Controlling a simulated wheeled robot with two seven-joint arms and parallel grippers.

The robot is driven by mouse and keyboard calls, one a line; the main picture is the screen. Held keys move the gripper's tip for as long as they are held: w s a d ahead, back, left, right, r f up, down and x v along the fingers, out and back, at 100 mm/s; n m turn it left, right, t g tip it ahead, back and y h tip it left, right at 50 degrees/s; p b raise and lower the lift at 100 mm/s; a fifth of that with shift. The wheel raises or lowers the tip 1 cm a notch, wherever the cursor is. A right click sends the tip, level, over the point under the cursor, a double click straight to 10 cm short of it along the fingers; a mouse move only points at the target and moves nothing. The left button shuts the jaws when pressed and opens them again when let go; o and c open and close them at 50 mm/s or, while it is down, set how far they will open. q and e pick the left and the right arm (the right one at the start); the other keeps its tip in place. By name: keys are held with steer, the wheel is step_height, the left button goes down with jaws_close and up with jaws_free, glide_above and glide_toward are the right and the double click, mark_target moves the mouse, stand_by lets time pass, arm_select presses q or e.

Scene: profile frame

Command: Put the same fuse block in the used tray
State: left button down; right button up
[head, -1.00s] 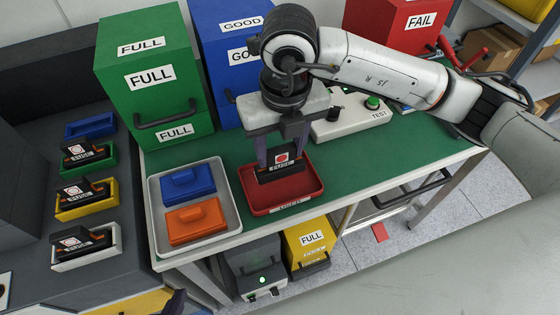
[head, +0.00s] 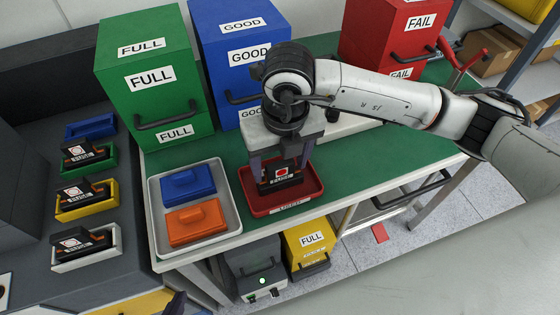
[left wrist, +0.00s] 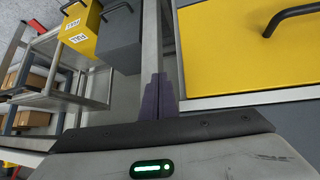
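A black fuse block (head: 281,178) with a white label and red dot is between the fingers of my right gripper (head: 281,168), which looks shut on it. The block is upright, low inside the red tray (head: 254,207) on the green bench; I cannot tell if it touches the tray floor. The tray's front label is too small to read surely. My left gripper (left wrist: 158,98) has its fingers together and empty in the left wrist view. Three similar fuse blocks sit in white (head: 72,266), yellow (head: 67,214) and green (head: 108,168) holders at left.
A grey tray (head: 235,223) holding blue and orange pieces stands just left of the red tray. Green (head: 150,105), blue (head: 240,20) and red (head: 378,30) bins stand behind. An empty blue holder (head: 90,126) is at left.

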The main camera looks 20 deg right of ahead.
mark_target(283, 183)
steer(key=shift+r, duration=0.3)
step_height(283, 183, up, 12)
steer(key=s, duration=0.1)
steer(key=shift+s+f+b, duration=0.2)
steer(key=shift+s+b, duration=0.05)
steer(key=shift+b, duration=0.1)
stand_by(0.3)
